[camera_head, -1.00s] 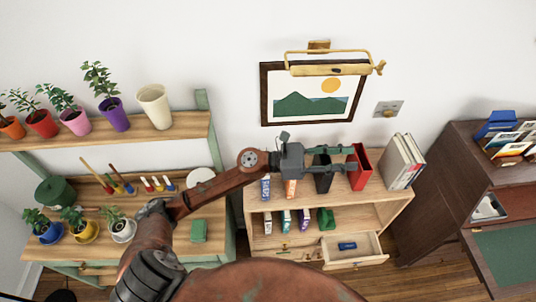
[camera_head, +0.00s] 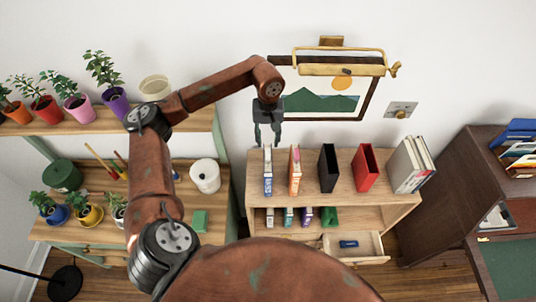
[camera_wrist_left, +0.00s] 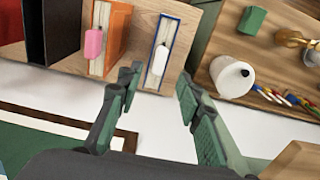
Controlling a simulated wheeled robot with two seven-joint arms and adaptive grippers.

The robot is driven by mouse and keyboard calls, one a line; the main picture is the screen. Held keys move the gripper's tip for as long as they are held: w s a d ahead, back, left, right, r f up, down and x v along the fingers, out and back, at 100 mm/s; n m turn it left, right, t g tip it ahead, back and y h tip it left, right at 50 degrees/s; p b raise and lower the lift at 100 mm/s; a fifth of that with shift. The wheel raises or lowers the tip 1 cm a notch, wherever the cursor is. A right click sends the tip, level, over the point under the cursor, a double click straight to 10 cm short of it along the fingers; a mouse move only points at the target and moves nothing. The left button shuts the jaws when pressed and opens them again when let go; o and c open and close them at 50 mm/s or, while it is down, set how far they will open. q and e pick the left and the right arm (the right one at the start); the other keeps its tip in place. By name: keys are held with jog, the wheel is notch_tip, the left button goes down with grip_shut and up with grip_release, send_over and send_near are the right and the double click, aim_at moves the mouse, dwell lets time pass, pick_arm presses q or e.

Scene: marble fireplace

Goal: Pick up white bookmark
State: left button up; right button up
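The white bookmark (camera_wrist_left: 160,60) is a small rounded white tab at the blue book (camera_wrist_left: 163,43) in the left wrist view. In the head view, the blue book (camera_head: 267,178) stands upright at the left of the shelf top, and its bookmark is too small to make out clearly. My left gripper (camera_head: 267,141) points down just above and behind this book. Its fingers are apart and empty in the left wrist view (camera_wrist_left: 157,82), with the white bookmark showing beyond the gap between the fingertips. My right gripper is not in view.
An orange book (camera_head: 294,170) with a pink bookmark (camera_wrist_left: 93,44) stands beside the blue one. A black holder (camera_head: 328,168), a red holder (camera_head: 365,168) and grey books (camera_head: 405,166) stand farther right. A framed picture (camera_head: 320,118) hangs on the wall behind.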

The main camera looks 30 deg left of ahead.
aim_at(268, 152)
pick_arm(q)
notch_tip(268, 152, down, 3)
jog(key=shift+r+p, duration=0.1)
jog(key=shift+p, duration=0.3)
notch_tip(268, 152, down, 4)
jog(key=shift+r+p, duration=0.1)
jog(key=shift+p, duration=1.15)
jog(key=shift+f, duration=0.65)
jog(key=shift+c, duration=0.5)
jog(key=shift+c, duration=0.8)
grip_shut()
